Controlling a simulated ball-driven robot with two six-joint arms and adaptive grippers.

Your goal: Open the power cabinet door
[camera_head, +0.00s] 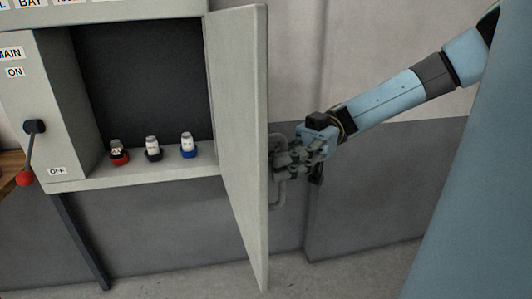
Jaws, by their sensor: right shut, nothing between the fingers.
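The power cabinet (50,110) is on the left, a light grey box with a dark interior. Its door (235,130) stands swung wide open, seen nearly edge-on at the right side of the box. A handle (279,195) shows on the door's outer face, partly hidden by the door edge and my gripper. My right gripper (275,158) is at the outer side of the door beside the handle, with its fingers shut and empty. Whether it touches the door or handle I cannot tell. My left gripper is not in view.
Inside the cabinet stand a red-based (119,153), a black-based (153,149) and a blue-based small part (188,146). A lever with a red knob (25,178) hangs on the cabinet's left front, by an OFF label. A grey wall is behind; the floor below the door looks clear.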

